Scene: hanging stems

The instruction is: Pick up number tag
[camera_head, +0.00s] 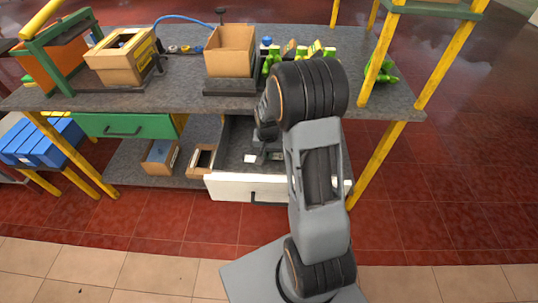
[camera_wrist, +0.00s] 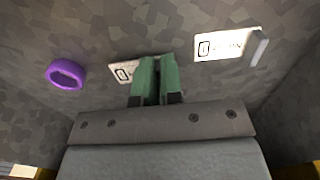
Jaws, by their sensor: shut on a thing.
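My gripper (camera_wrist: 155,80) has green fingers, which are close together on a white tag (camera_wrist: 123,72) inside the open drawer (camera_head: 228,187). The fingers hide the right part of this tag; a dark printed mark shows on its left end. A second white tag (camera_wrist: 222,46) with dark print lies to the right, apart from the fingers. In the head view, my arm hides much of the drawer, and a small white tag (camera_head: 250,158) shows left of my gripper. I cannot tell which tag that is.
A purple ring (camera_wrist: 66,73) lies left of my gripper. A small grey piece (camera_wrist: 259,48) is beside the second tag. The tabletop (camera_head: 185,72) is above the drawer, with a cardboard box (camera_head: 230,52) on it. Small boxes (camera_head: 160,156) stand on the lower shelf.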

